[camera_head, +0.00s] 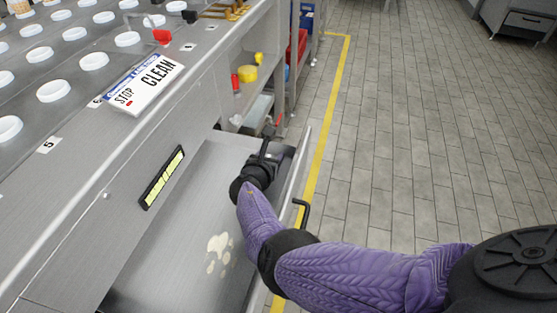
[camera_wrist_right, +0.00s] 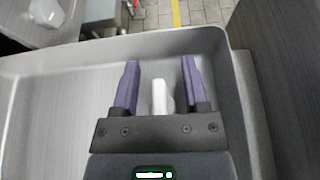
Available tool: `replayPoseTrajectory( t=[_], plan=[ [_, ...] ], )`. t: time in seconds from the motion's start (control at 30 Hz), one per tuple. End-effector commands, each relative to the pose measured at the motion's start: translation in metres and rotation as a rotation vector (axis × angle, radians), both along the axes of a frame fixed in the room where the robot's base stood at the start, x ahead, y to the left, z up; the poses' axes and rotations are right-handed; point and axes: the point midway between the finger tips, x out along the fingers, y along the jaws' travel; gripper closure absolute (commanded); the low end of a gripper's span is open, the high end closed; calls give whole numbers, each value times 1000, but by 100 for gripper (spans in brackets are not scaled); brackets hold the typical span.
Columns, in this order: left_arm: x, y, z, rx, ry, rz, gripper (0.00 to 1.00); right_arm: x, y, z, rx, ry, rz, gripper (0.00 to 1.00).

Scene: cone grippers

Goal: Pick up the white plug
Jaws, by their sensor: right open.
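The white plug (camera_wrist_right: 158,98) shows in the right wrist view as a small upright-looking white piece between the two purple fingers. I cannot tell whether either finger touches it; a gap shows on each side. My right gripper (camera_wrist_right: 160,68) is open around it, over a grey metal basin (camera_head: 185,205). In the head view the right gripper (camera_head: 267,142) is at the far right part of the basin, and I cannot make out the plug there. My left gripper is not in view.
A pale stain (camera_head: 218,247) marks the basin floor. A metal counter with several white cups (camera_head: 94,61) and a "STOP CLEAN" sign (camera_head: 142,84) stands on the left. Shelves hold a yellow item (camera_head: 247,73). The tiled floor (camera_head: 420,130) at right is clear.

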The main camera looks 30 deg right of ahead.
Motion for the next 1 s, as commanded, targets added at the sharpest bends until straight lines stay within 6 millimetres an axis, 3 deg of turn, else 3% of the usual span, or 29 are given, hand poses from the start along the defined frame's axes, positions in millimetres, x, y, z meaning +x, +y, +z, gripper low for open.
replayPoseTrajectory(
  t=[0.17,0.43,0.83,1.0],
  plan=[
    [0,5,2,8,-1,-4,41,0,0,1,0,0,0,45],
    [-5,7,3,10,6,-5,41,0,-1,1,0,0,-1,100],
    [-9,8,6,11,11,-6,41,0,-1,5,0,-1,0,100],
    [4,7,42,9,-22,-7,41,0,-1,54,-1,-7,-2,100]
  ],
)
